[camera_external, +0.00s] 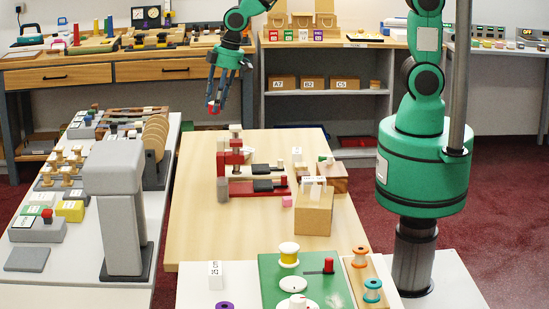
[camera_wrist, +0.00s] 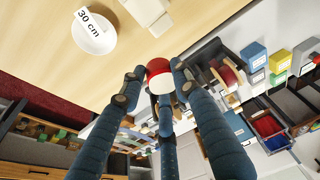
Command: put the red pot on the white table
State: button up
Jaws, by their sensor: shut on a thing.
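My gripper (camera_external: 214,104) hangs above the back left of the wooden table, its fingers pointing down. It is shut on a small round red thing (camera_external: 211,108), which seems to be the red pot. In the wrist view the red pot (camera_wrist: 159,67) sits between the fingertips (camera_wrist: 158,80) and has a white or pale part. The fingers hide part of it. A long white table (camera_external: 75,262) stands on the left, apart from the held pot. Another white surface (camera_external: 194,298) lies at the front.
The wooden table (camera_external: 195,205) holds a red clamp-like device (camera_external: 236,170) and a cardboard box (camera_external: 313,214). A grey post (camera_external: 123,220) stands on the left table among crowded items. A white round piece labelled "30 cm" (camera_wrist: 96,38) shows in the wrist view.

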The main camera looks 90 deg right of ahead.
jog(key=n, duration=0.1)
send_over(273, 163)
notch_tip(273, 163, down, 12)
jog(key=shift+s, duration=0.45)
jog(key=shift+d+f, duration=0.1)
jog(key=shift+f+b, duration=0.6)
jog(key=shift+f, duration=1.35)
jog(key=shift+f, duration=0.1)
jog(key=shift+f+b, duration=0.6)
jog(key=shift+f, duration=1.3)
jog(key=shift+f, duration=0.15)
